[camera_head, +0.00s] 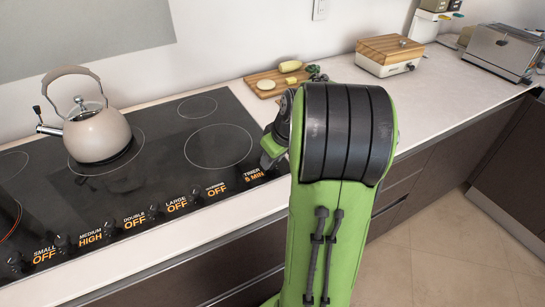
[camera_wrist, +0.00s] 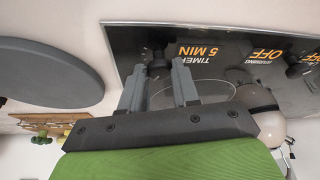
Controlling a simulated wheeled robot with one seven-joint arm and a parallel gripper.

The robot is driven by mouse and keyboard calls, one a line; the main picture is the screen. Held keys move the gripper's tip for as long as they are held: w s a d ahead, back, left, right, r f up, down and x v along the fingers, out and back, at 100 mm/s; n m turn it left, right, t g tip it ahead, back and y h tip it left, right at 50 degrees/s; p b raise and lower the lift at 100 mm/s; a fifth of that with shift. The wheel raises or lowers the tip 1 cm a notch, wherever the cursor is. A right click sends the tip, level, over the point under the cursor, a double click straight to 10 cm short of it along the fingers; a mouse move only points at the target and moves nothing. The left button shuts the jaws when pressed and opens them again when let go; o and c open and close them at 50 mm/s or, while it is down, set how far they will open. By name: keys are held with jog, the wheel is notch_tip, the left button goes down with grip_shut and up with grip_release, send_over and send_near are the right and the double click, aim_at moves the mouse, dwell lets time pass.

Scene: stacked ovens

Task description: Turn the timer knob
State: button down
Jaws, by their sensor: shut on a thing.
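The timer knob (camera_wrist: 157,64) is a small dark knob at the cooktop's edge, beside the orange label reading TIMER 5 MIN (camera_wrist: 200,51). My gripper (camera_wrist: 158,70) has its two grey fingers on either side of this knob and is shut on it in the wrist view. In the head view my gripper (camera_head: 271,153) is low over the right end of the black cooktop (camera_head: 160,170), just right of the timer label (camera_head: 254,174). The knob itself is hidden there by my arm and gripper.
A beige kettle (camera_head: 97,135) stands on the cooktop's left part. Other knobs line the front edge; the medium label reads HIGH and the other burner labels read OFF. A cutting board (camera_head: 262,94) with vegetables lies behind my gripper. A wood-topped box (camera_head: 389,54) and toaster (camera_head: 500,50) stand right.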

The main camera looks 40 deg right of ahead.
jog(key=c, duration=0.8)
grip_release()
jog(key=shift+r, duration=0.1)
jog(key=p+v, duration=0.5)
jog(key=v, duration=1)
jog(key=shift+s+r+p, duration=0.2)
jog(key=shift+r+p, duration=0.05)
jog(key=shift+p, duration=0.1)
jog(key=shift+a, duration=0.15)
jog(key=s+a+r+p, duration=0.1)
jog(key=a+r+p, duration=0.25)
jog(key=a, duration=1.25)
jog(key=shift+t, duration=0.6)
jog(key=s+a, duration=0.4)
jog(key=s, duration=0.1)
jog(key=s+a+f+p, duration=0.1)
jog(key=s+a, duration=0.2)
